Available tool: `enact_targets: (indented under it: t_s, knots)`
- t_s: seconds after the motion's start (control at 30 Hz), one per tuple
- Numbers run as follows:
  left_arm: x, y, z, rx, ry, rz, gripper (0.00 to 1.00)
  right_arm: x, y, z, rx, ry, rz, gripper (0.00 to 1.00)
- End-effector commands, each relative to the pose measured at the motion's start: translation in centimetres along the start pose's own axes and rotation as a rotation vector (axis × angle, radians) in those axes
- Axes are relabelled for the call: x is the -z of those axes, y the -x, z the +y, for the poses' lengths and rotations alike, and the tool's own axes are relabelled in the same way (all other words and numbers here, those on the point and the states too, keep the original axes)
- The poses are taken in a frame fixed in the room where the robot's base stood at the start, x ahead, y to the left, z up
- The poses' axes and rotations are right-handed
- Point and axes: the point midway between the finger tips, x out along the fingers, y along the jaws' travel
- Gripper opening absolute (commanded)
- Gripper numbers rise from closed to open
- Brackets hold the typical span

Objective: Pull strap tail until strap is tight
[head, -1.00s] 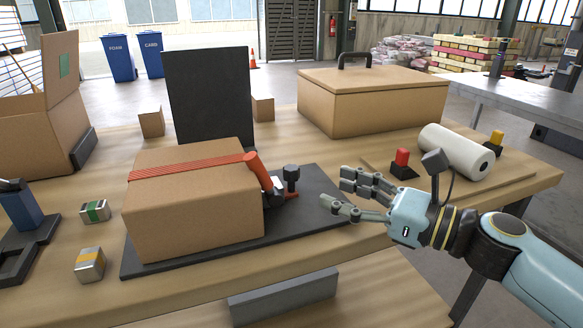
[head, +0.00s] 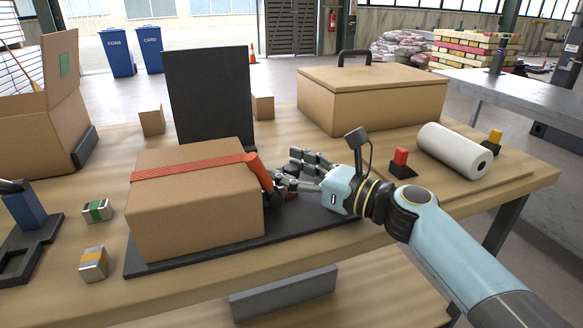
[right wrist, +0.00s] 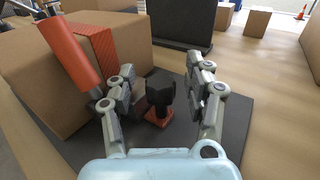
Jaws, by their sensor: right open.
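A cardboard box (head: 195,205) sits on a dark plate (head: 190,260) with a flat red strap (head: 190,168) over its top. A red-orange handle (head: 258,172) leans at the box's right side; it shows large in the right wrist view (right wrist: 68,52). A black knob (right wrist: 160,88) stands on the short red strap tail end (right wrist: 157,118), near the plate. My right gripper (right wrist: 163,92) is open, its fingers on either side of the knob with gaps showing. In the head view, my right gripper (head: 292,170) hides most of the knob and tail. My left gripper is not in view.
A black upright panel (head: 208,95) stands behind the box. A larger lidded carton (head: 370,100), a white roll (head: 452,152) and a red button (head: 401,158) lie to the right. Two small metal blocks (head: 98,211) and an open carton (head: 35,140) are at left.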

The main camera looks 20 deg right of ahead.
Motion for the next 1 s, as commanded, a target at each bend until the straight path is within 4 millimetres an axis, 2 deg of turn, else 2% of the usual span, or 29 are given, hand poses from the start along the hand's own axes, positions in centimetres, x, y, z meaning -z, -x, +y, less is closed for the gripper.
enact_targets:
  t_s: [0.07,0.47,0.87,1.0]
  knots:
    - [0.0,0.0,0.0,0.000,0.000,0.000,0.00,0.0,0.0,0.0,0.000,0.000,0.000,0.52]
    - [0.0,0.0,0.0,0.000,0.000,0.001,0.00,0.0,0.1,0.0,0.000,0.000,0.000,0.01]
    - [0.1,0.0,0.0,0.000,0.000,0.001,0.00,0.1,0.1,0.0,-0.001,-0.001,0.001,0.00]
    - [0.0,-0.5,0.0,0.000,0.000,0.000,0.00,0.3,1.0,-1.3,-0.001,0.002,0.005,0.00]
